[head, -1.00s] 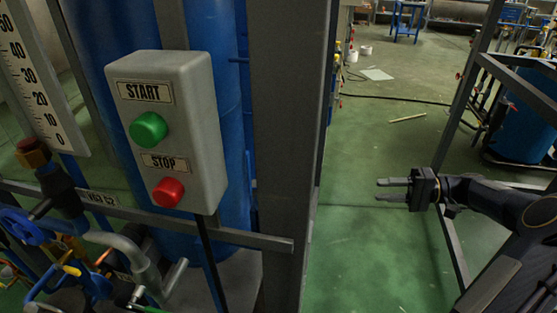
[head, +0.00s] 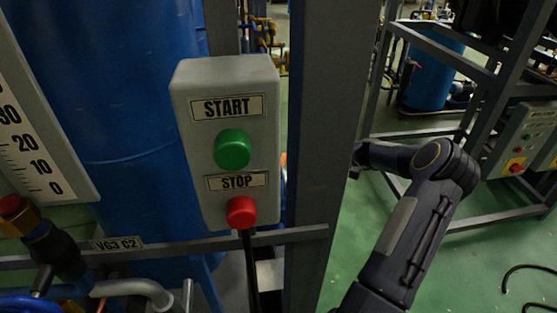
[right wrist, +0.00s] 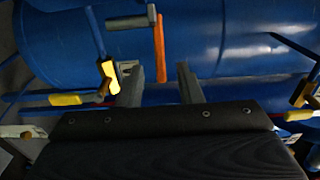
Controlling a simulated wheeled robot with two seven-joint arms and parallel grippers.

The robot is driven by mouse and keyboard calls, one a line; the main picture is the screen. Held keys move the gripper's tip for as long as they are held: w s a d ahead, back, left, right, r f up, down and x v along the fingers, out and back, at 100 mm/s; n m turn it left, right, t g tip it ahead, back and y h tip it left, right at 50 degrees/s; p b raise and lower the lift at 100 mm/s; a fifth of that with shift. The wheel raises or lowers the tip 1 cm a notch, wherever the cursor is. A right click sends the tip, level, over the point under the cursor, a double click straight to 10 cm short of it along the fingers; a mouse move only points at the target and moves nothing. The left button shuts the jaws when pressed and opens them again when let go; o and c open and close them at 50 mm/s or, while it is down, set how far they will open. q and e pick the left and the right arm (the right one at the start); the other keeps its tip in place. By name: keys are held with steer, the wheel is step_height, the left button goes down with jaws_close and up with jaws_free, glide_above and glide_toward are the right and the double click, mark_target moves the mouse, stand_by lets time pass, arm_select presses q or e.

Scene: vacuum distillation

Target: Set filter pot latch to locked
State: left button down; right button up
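No part is clearly recognisable as the filter pot latch. In the right wrist view, a blue vessel (right wrist: 205,25) fills the background. In front of it are an orange bar (right wrist: 159,48) joined near a grey cylindrical piece (right wrist: 132,21), and a yellow handle (right wrist: 109,77) on a blue rod. The orange bar's lower end shows near the gap, beside the left finger; contact cannot be told. In the head view my right gripper is hidden behind the grey post. My left gripper is out of view.
A grey START/STOP box (head: 226,130) and a vertical grey post (head: 330,140) stand in front of me. A large blue tank (head: 110,90) is at left, with a gauge (head: 30,140) beside it. A metal frame (head: 445,62) and another control box (head: 525,140) are at right.

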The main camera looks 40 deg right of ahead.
mark_target(283, 158)
steer(key=shift+x, duration=2.3)
steer(key=shift+c, duration=0.4)
jaws_close()
